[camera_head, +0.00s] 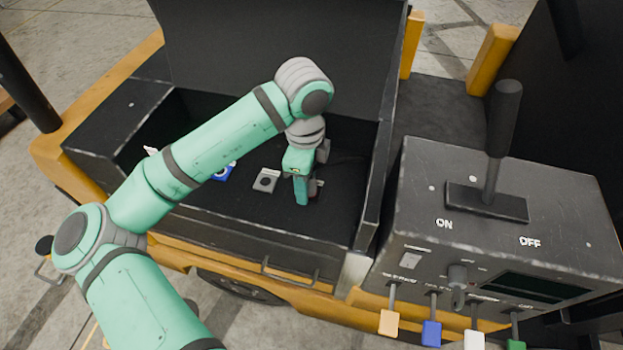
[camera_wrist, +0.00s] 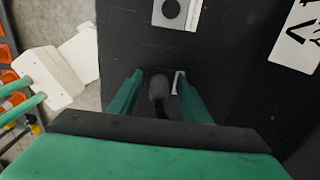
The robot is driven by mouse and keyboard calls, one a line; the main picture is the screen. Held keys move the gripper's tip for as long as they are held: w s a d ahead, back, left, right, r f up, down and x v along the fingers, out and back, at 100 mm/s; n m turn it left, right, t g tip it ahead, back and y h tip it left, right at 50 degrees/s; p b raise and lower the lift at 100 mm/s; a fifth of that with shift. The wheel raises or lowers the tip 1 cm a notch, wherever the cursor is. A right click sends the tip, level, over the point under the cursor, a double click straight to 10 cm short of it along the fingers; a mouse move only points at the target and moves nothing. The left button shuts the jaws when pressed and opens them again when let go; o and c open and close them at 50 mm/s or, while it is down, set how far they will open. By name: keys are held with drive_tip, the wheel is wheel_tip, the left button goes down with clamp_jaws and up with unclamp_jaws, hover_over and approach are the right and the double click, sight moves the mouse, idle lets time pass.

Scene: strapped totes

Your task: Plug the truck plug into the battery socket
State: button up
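My gripper (camera_head: 302,198) points down into the black bay of the truck, just right of a grey-white square plate with a dark round centre (camera_head: 267,180). That plate also shows at the top of the wrist view (camera_wrist: 173,12). In the wrist view my gripper (camera_wrist: 159,78) has its two green fingers apart. A grey rounded piece with a dark lower end (camera_wrist: 158,88), possibly the truck plug, lies between them, with dark gaps on both sides. I cannot tell which plate is the battery socket.
A blue-and-white piece (camera_head: 222,172) lies left of the plate. The bay's black wall (camera_head: 372,190) stands right of my gripper. Beyond it is a console (camera_head: 470,225) with a lever (camera_head: 503,120), ON and OFF marks, and several hanging coloured tags. The raised black lid (camera_head: 290,45) is behind.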

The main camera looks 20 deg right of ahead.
wheel_tip(320, 180, up, 11)
drive_tip(key=shift+f, duration=0.1)
idle(0.6)
idle(0.4)
